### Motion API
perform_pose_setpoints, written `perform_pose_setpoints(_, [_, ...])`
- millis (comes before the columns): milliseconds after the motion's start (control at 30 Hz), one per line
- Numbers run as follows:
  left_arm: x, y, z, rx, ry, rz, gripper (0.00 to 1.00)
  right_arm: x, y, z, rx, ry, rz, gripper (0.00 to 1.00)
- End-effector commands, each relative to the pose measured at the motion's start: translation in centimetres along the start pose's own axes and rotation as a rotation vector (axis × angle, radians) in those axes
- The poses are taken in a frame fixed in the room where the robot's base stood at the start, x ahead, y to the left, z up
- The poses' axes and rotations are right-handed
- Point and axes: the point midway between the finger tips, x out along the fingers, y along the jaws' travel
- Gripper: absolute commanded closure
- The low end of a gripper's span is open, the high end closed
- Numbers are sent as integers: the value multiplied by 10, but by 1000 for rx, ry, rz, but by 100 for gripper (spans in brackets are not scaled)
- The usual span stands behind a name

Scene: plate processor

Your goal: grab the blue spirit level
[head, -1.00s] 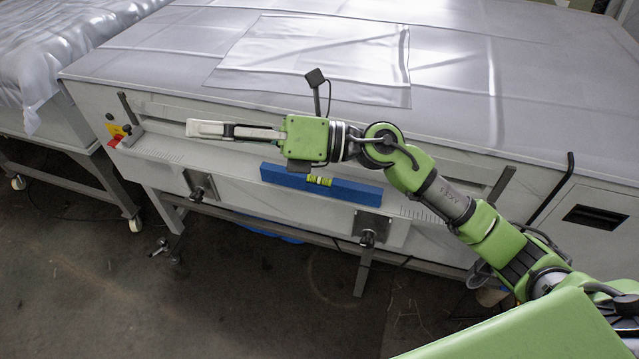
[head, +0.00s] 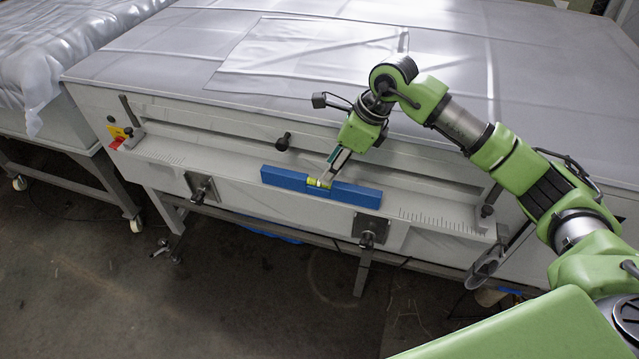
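The blue spirit level (head: 355,194) lies along the ledge on the machine's front, its long side along the ledge. A yellow-green vial shows in its middle. My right gripper (head: 323,179) reaches down from the upper right, with its fingertips at the middle of the level, by the vial. The fingers are small and seen at a slant, so I cannot tell whether they are open or shut, or whether they touch the level. My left gripper is not in view.
The ledge (head: 430,212) has ruler marks and is otherwise clear on both sides of the level. Dark clamp knobs (head: 367,238) sit below it. A black knob (head: 283,142) sticks out of the front panel behind the level. A grey sheet (head: 310,55) covers the machine top.

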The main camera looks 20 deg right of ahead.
Motion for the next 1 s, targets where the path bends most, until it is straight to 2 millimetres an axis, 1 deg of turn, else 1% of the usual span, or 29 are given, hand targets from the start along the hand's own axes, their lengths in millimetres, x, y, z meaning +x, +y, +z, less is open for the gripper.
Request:
perform_pose_setpoints(33, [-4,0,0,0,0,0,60,8,1,1,2,0,4,64])
perform_pose_setpoints(100, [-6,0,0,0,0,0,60,17,1,1,1,0,3,64])
perform_pose_setpoints(267, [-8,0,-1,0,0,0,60,28,0,1,0,-1,2,64])
perform_pose_setpoints(367, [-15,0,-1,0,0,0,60,36,2,2,1,-1,5,64])
perform_pose_setpoints(500, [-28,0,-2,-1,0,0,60,58,2,2,2,0,6,64])
perform_pose_setpoints(600, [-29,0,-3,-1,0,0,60,72,2,2,1,-2,5,64])
perform_pose_setpoints(700, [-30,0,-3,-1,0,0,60,78,1,1,1,-2,2,64])
perform_pose_setpoints(900, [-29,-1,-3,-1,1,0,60,79,1,1,0,-2,1,64])
perform_pose_setpoints(933, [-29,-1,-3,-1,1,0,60,79,1,1,0,-2,1,69])
perform_pose_setpoints(967, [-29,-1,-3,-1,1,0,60,79,1,1,0,-2,1,77])
perform_pose_setpoints(1000, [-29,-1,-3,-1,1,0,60,79,1,1,0,-2,1,87])
